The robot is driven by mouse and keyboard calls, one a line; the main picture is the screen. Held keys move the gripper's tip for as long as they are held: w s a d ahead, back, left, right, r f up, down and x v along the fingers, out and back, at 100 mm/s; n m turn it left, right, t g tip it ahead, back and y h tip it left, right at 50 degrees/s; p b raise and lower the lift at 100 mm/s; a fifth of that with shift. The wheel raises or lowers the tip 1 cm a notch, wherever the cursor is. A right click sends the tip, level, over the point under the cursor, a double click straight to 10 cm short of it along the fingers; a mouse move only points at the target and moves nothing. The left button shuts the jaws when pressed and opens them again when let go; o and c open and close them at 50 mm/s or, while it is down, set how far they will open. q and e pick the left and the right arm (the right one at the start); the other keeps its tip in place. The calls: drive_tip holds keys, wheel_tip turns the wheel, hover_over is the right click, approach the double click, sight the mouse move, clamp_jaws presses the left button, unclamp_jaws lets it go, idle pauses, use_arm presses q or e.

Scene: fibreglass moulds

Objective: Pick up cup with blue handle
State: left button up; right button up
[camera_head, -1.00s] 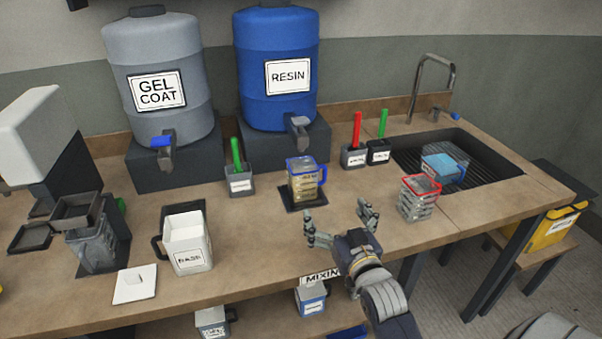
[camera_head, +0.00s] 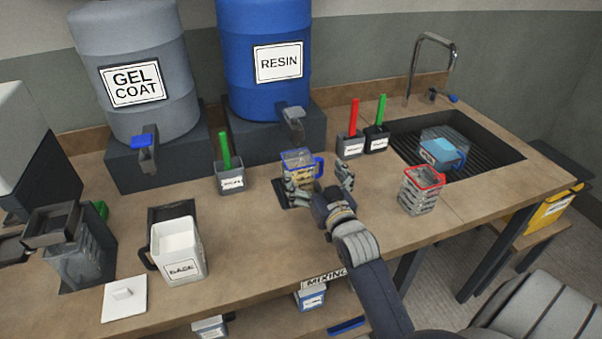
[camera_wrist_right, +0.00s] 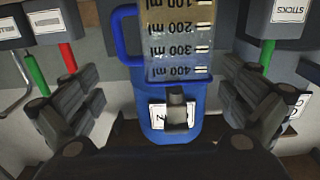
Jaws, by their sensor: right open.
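The clear measuring cup with a blue rim and blue handle (camera_head: 300,158) stands upright on a dark pad in front of the blue resin drum. It holds a yellowish liquid, and its handle points right in the head view. My right gripper (camera_head: 322,180) is open at the near side of the cup, and a finger hides part of its lower body. In the right wrist view the cup (camera_wrist_right: 178,45) appears upside down, between and beyond the spread fingers, with the handle on the left. I see no contact. My left gripper is out of view.
Holders with red (camera_head: 354,115) and green sticks stand behind. The resin drum (camera_head: 265,90) and its tap (camera_head: 292,118) are close behind the cup. A white jug (camera_head: 178,250) stands left.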

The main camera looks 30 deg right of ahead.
sight(300, 152)
drive_tip(key=shift+p+x, duration=0.7)
drive_tip(key=shift+x, duration=2.25)
drive_tip(key=shift+a, duration=0.15)
drive_tip(key=shift+r, duration=0.15)
drive_tip(key=c, duration=1.1)
